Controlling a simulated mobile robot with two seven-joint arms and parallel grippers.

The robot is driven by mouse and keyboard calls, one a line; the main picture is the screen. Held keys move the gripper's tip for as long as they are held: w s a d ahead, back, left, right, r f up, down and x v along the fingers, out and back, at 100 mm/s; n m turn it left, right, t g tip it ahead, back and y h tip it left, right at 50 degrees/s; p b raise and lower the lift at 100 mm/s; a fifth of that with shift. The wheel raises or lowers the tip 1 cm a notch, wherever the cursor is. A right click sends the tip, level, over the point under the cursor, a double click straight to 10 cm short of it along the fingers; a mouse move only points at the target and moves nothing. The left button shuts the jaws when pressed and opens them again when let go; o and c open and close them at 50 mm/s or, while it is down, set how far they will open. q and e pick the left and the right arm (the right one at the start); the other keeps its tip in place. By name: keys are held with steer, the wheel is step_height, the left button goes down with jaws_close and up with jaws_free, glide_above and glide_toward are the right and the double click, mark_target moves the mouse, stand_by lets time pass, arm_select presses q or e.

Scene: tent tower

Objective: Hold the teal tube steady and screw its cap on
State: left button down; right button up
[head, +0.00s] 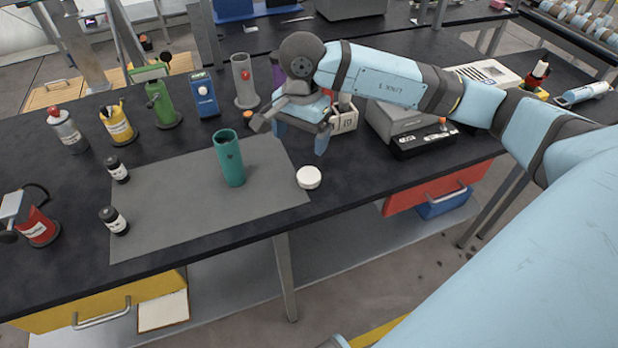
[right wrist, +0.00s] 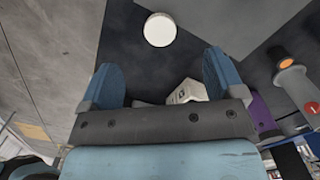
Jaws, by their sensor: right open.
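The teal tube (head: 229,160) stands upright and open at the top on the grey mat (head: 165,195) in the head view. The white round cap (head: 308,177) lies flat at the mat's right edge, apart from the tube. The cap also shows in the right wrist view (right wrist: 160,29), beyond the fingertips and roughly centred between them. My right gripper (head: 300,138) is open and empty, above the table behind the cap and to the right of the tube. It also shows in the right wrist view (right wrist: 158,60). My left gripper is not in view.
Two small dark bottles (head: 116,220) stand on the mat's left side. A red device (head: 38,228) stands at far left. A yellow can (head: 118,125), a green device (head: 162,104) and a grey cylinder (head: 243,82) line the back. A white box (head: 345,118) stands behind my right gripper.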

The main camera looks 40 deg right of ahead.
steer(key=shift+w+d+r+h, duration=0.25)
steer(key=shift+d+h, duration=0.15)
steer(key=shift+d, duration=0.25)
glide_above(308, 176)
steer(key=f, duration=0.8)
steer(key=shift+a+f, duration=0.3)
steer(key=shift+a, duration=0.05)
steer(key=shift+d+f+p, duration=0.15)
steer(key=shift+f+p, duration=0.1)
steer(key=shift+f, duration=1.05)
steer(key=shift+d+f+p, duration=0.15)
steer(key=shift+f+p, duration=0.1)
steer(key=shift+f, duration=1.05)
